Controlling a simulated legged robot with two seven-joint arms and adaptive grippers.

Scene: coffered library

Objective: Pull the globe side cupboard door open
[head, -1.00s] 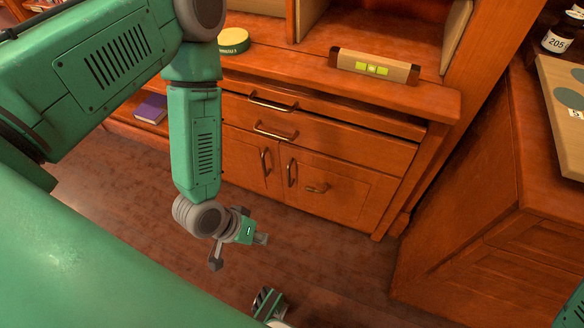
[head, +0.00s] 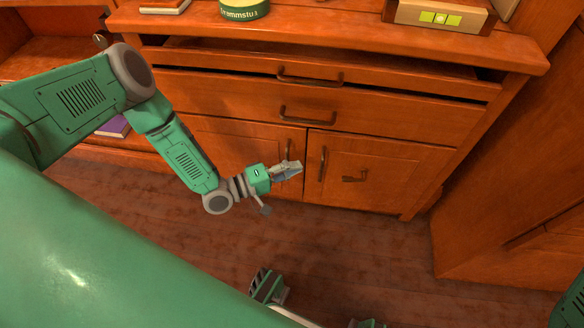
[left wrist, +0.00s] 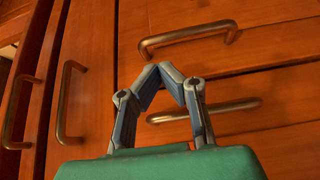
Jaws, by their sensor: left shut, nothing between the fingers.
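The low wooden cabinet has two closed cupboard doors side by side. The left door (head: 232,150) has an upright bar handle (head: 288,138) near the middle seam, also seen in the left wrist view (left wrist: 232,105). The right door (head: 385,160) has a matching handle (head: 322,163), also in the left wrist view (left wrist: 188,37), and a small bronze fitting (head: 355,177). No globe shows, so I cannot tell which door is on its side. My left gripper (head: 298,166) is shut and empty, in front of the seam, beside the handles. My right gripper is out of view.
Above the doors are two drawers with bar handles (head: 310,80) (head: 308,115); the top one has a dark gap above it. A green tin (head: 244,10) and a level-like box (head: 440,16) sit on the ledge. Another cabinet (head: 510,215) stands at right. Floor in front is mostly clear.

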